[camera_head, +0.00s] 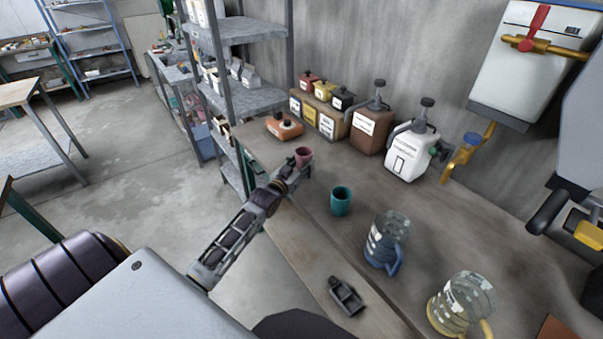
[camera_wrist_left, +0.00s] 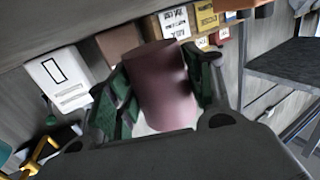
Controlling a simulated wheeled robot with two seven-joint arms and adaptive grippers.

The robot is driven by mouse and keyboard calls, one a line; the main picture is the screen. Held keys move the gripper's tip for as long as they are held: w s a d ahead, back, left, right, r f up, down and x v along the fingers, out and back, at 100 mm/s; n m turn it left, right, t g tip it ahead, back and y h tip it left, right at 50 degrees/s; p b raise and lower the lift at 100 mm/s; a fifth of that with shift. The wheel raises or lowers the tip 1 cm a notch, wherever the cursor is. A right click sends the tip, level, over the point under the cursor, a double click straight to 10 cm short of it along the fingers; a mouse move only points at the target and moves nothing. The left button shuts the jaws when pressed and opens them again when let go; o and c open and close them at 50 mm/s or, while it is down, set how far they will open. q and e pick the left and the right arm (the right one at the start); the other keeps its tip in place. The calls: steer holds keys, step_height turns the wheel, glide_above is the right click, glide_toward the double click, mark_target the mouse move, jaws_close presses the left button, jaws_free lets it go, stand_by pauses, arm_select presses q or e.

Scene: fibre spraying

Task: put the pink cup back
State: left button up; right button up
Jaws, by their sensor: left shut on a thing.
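The pink cup (camera_head: 304,156) is at the end of my left arm in the head view, at the left part of the wooden workbench. My left gripper (camera_head: 291,168) is shut on it. In the left wrist view the pink cup (camera_wrist_left: 162,90) stands between the green-padded fingers of my left gripper (camera_wrist_left: 160,100), one on each side. I cannot tell whether the cup's base touches the bench. A teal cup (camera_head: 341,200) stands on the bench to the right of the pink cup.
Two measuring jugs, one with a blue handle (camera_head: 386,243) and one yellow (camera_head: 461,304), stand on the bench (camera_head: 445,220). A white canister (camera_head: 411,152), a brown canister (camera_head: 371,130) and several small boxes line the wall. A metal shelf (camera_head: 255,98) rises behind the bench's left end.

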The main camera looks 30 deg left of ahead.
arm_select(q)
steer(key=shift+f, duration=1.85)
steer(key=shift+f, duration=0.15)
steer(key=o, duration=1)
steer(key=shift+s+d+r, duration=0.1)
steer(key=shift+s+r, duration=0.05)
steer(key=shift+s, duration=1.85)
steer(key=shift+s+d+r, duration=0.1)
steer(key=shift+s+r, duration=0.05)
steer(key=shift+s, duration=1.85)
steer(key=shift+s+r, duration=0.15)
steer(key=shift+s, duration=1.85)
